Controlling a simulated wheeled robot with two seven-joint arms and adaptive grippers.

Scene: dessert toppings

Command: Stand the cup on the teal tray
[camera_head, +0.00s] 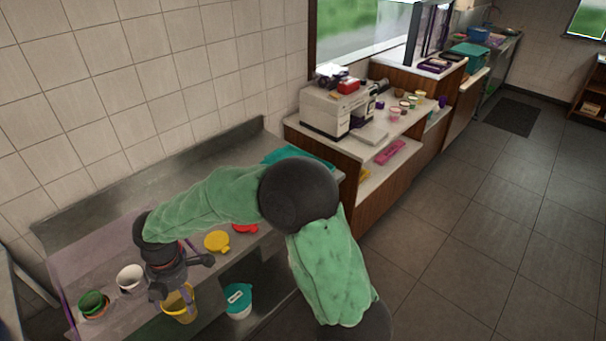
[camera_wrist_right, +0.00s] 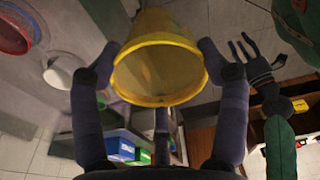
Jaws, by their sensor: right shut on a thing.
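The yellow cup (camera_head: 180,308) is held between the fingers of my right gripper (camera_head: 172,287), over the front edge of the steel counter. In the wrist view the yellow cup (camera_wrist_right: 158,75) shows its rim and inside toward the camera, with a finger of my right gripper (camera_wrist_right: 158,65) on each side. The teal tray (camera_head: 285,153) lies at the far right end of the counter, partly hidden behind my right arm. In the wrist view my left gripper (camera_wrist_right: 257,62) shows at the right, its fingers apart and empty.
A white cup (camera_head: 130,277) and a green-and-red container (camera_head: 93,303) stand on the counter left of my right gripper. A yellow lid-like piece (camera_head: 217,241) and a red one (camera_head: 245,228) lie to its right. A teal container (camera_head: 238,299) is lower down. A machine (camera_head: 330,108) stands on the back counter.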

